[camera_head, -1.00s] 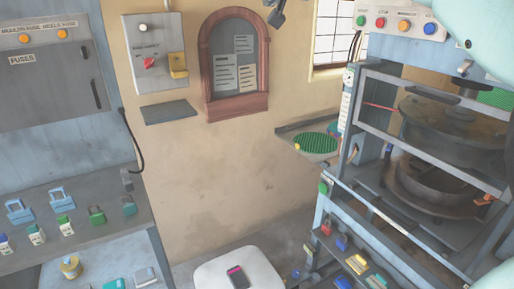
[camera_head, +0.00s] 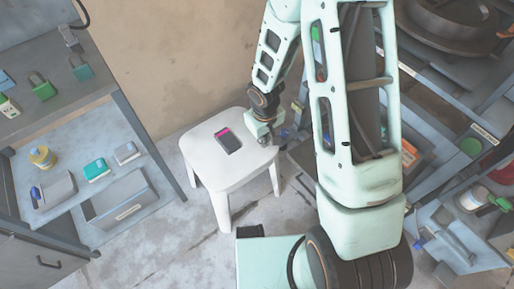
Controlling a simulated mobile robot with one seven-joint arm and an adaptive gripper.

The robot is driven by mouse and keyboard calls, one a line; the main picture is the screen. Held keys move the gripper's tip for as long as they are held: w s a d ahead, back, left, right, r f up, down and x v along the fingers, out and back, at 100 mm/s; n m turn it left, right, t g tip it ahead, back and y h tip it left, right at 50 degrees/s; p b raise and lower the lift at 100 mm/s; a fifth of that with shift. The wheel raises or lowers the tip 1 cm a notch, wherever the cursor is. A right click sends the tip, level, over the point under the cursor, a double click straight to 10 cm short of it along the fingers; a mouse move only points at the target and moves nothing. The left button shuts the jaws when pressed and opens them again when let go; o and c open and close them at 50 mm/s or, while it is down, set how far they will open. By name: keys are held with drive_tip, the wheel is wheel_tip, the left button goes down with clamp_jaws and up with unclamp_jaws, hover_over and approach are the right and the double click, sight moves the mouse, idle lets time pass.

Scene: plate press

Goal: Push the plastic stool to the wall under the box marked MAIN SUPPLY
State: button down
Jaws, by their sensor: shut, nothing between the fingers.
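The white plastic stool (camera_head: 205,163) stands upright on the floor close to the tan wall, in the middle of the head view. A dark phone-like object with a pink end (camera_head: 228,141) lies on its seat. My gripper (camera_head: 284,136) is shut at the right edge of the seat, low beside it. Whether it touches the stool I cannot tell. My arm hides part of the floor to the right. No box marked MAIN SUPPLY shows in the present view.
A grey shelf unit (camera_head: 150,148) with padlocks and small boxes stands left of the stool. The press frame (camera_head: 450,110) and its tool shelves stand to the right. Bare concrete floor (camera_head: 165,235) lies in front of the stool.

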drive_tip(key=s+f+g, duration=0.2)
drive_tip(key=s+f, duration=0.3)
drive_tip(key=s, duration=0.2)
drive_tip(key=w+a+f+b, duration=0.2)
drive_tip(key=w+f+b, duration=0.1)
drive_tip(key=f, duration=0.6)
drive_tip(key=shift+w+a+f+b, duration=0.25)
drive_tip(key=shift+w+b, duration=0.15)
drive_tip(key=shift+b, duration=0.5)
